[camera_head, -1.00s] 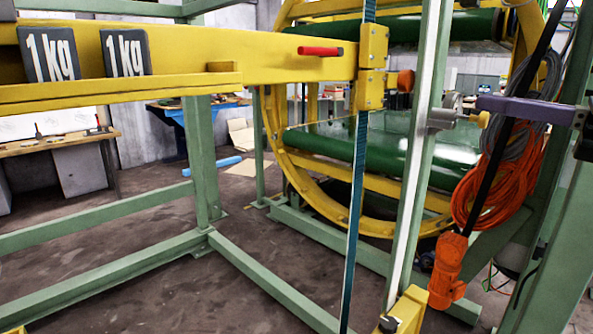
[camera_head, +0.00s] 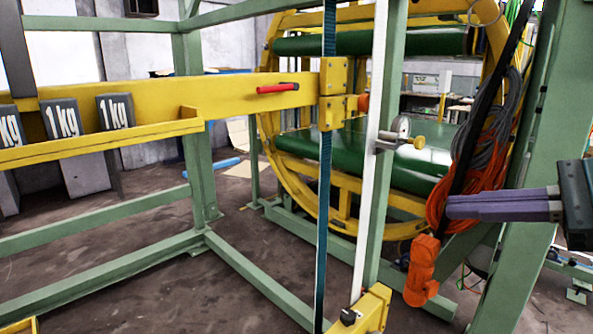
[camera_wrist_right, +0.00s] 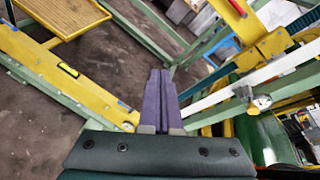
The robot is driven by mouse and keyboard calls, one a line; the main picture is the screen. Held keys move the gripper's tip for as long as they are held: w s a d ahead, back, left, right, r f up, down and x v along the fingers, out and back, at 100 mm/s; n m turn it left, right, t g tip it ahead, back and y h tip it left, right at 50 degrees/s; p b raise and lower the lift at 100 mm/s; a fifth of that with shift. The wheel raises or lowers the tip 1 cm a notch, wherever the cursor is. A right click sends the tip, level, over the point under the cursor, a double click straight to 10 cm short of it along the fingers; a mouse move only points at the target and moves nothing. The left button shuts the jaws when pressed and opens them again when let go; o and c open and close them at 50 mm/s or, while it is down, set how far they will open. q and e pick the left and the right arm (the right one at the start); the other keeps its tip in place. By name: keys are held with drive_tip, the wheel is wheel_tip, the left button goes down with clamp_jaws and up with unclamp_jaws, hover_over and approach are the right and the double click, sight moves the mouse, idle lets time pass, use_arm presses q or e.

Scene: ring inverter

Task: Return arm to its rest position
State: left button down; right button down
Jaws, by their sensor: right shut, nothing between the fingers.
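My right gripper (camera_head: 450,208) has purple fingers and comes in from the right edge in the head view. Its fingers point left and overlap the orange cable coil in the picture. In the right wrist view the two purple fingers (camera_wrist_right: 160,75) lie side by side, shut, with nothing held between them. The dark green body of the gripper (camera_wrist_right: 150,155) fills the bottom of that view. My left gripper is in neither current view.
A white upright rail (camera_head: 373,170) and blue strap (camera_head: 323,190) stand left of the gripper. A yellow beam (camera_head: 225,98) has a red handle (camera_head: 278,88) and several 1 kg weights (camera_head: 62,118) beside it. An orange cable coil (camera_head: 440,205) hangs close by.

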drive_tip(key=s+a+r+n+g+h+p, duration=0.2)
drive_tip(key=s+n+h+p, duration=0.1)
drive_tip(key=s+n+p, duration=0.4)
drive_tip(key=s+a+r+n+g+h+p, duration=0.25)
drive_tip(key=s+n+p, duration=0.35)
drive_tip(key=p, duration=0.4)
drive_tip(key=s+d+r+n+h+p, duration=0.3)
drive_tip(key=s+r+n+h+p, duration=0.2)
drive_tip(key=s+r+p, duration=0.9)
drive_tip(key=r+n+g, duration=0.1)
drive_tip(key=n, duration=0.2)
drive_tip(key=shift+r, duration=0.2)
